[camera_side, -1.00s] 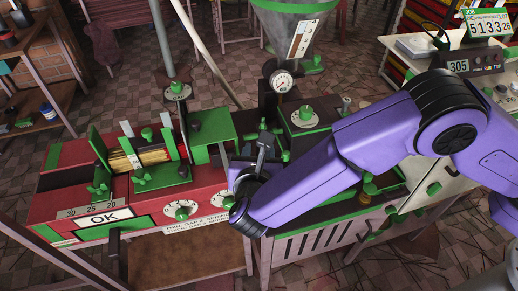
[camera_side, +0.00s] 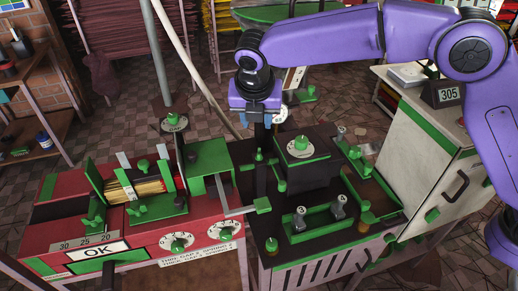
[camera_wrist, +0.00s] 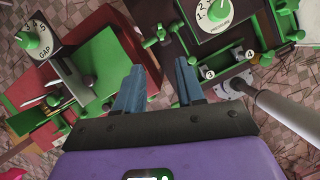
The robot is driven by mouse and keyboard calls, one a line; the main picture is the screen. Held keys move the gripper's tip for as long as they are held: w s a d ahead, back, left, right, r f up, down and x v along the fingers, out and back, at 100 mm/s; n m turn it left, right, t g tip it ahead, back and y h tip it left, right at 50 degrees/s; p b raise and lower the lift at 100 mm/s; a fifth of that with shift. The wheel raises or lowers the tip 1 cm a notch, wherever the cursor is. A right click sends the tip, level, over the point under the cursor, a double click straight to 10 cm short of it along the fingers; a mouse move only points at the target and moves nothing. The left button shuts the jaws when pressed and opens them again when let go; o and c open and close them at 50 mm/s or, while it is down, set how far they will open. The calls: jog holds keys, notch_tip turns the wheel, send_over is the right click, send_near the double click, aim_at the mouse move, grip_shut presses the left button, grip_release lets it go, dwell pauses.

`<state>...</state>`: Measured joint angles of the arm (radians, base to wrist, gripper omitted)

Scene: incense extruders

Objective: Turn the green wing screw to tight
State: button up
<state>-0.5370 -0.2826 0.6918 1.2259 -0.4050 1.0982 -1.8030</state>
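Several green wing-shaped screws are in view, and I cannot tell which one the task means. In the side view, one wing screw (camera_side: 94,220) is on the front left of the red machine. Another green wing-like fitting (camera_side: 278,172) is by the dark post below my gripper; a similar one (camera_wrist: 155,36) shows ahead of the fingers in the wrist view. My gripper (camera_side: 258,121) is raised above the back of the dark machine, pointing down. In the wrist view its two blue fingers (camera_wrist: 158,82) are apart with nothing between them.
A pressure dial (camera_side: 301,146) stands right of the dark post. A green tray (camera_side: 318,228) with two grey knobs lies in front. Gap dials (camera_side: 178,242) and an OK plate (camera_side: 97,251) are on the red machine's front. A white cabinet (camera_side: 436,135) stands right.

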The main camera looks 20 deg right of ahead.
aim_at(259, 152)
jog(key=x, duration=1.6)
jog(key=shift+f, duration=0.3)
grip_shut()
